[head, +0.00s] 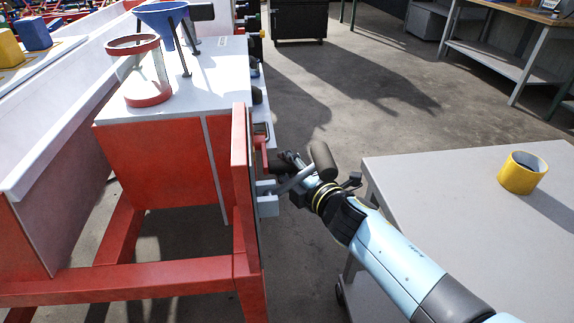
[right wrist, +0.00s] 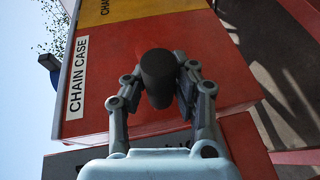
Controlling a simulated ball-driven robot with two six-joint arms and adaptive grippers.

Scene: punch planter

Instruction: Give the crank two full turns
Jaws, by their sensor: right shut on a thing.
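The crank is on the red machine's near right side. Its grey arm (head: 296,180) runs up and right from a grey hub (head: 267,199) to a dark cylindrical handle (head: 323,161). My right gripper (head: 300,168) is at this handle, its arm coming in from the lower right. In the right wrist view the dark handle (right wrist: 158,76) stands between the two fingers of my right gripper (right wrist: 158,92), which is shut on it. The crank's arm and hub are not clear in that view. My left gripper is not in view.
The red machine frame (head: 240,190) stands close left of my right gripper. A grey table (head: 420,190) with a yellow ring-shaped container (head: 523,172) is at the right. A "CHAIN CASE" label (right wrist: 77,77) is on the red casing. Open floor (head: 370,95) lies beyond.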

